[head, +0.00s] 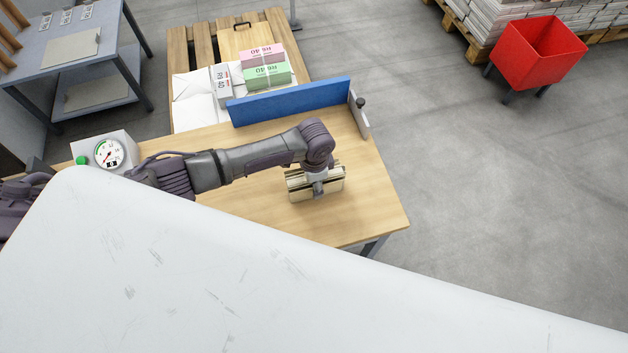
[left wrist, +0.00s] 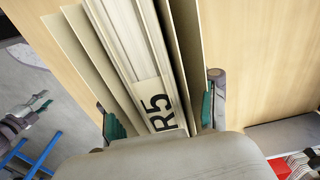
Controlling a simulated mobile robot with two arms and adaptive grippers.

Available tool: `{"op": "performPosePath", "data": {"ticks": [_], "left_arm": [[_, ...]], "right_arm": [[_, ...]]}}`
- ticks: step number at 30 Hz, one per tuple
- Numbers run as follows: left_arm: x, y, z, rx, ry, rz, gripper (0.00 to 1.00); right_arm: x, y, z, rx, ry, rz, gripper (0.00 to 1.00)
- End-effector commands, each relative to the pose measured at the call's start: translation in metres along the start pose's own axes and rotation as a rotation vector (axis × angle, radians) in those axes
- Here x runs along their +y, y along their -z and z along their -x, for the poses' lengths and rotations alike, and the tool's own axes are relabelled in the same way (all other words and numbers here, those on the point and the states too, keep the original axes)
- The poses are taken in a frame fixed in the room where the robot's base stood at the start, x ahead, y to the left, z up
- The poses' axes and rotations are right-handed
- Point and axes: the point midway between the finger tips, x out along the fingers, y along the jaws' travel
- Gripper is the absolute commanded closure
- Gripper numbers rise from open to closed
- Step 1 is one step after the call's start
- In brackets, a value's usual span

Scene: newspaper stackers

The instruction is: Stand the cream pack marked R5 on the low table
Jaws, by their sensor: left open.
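The cream pack marked R5 (left wrist: 157,98) lies between the two fingers of my left gripper (left wrist: 162,112) in the left wrist view, its black label facing the camera. Thin cream boards stand on both sides of it. In the head view the cream pack (head: 299,190) is on the wooden table (head: 370,205), under my left gripper (head: 319,184), which is open and reaches down over it from above. The gripper hides part of the pack. My right gripper is not in view.
A blue fence (head: 290,102) runs along the table's far edge. A dial gauge (head: 108,154) stands at left. Behind is a pallet (head: 205,45) with pink (head: 262,56) and green packs (head: 267,76). A grey table (head: 80,45) is far left, a red bin (head: 535,55) far right.

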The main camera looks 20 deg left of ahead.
Motion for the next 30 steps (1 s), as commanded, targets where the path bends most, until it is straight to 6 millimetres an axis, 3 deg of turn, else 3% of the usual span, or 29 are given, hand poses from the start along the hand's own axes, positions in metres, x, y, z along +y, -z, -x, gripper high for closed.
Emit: {"op": "performPosePath", "data": {"ticks": [8, 21, 30], "left_arm": [[0.0, 0.0, 0.01, 0.001, 0.0, -0.001, 0.4], [0.0, 0.0, 0.097, 0.002, 0.002, -0.002, 0.4], [0.0, 0.0, 0.12, -0.001, 0.0, 0.0, 0.4]], "right_arm": [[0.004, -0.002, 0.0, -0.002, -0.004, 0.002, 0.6], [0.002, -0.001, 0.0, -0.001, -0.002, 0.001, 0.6], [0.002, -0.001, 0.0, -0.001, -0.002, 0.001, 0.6]]}}
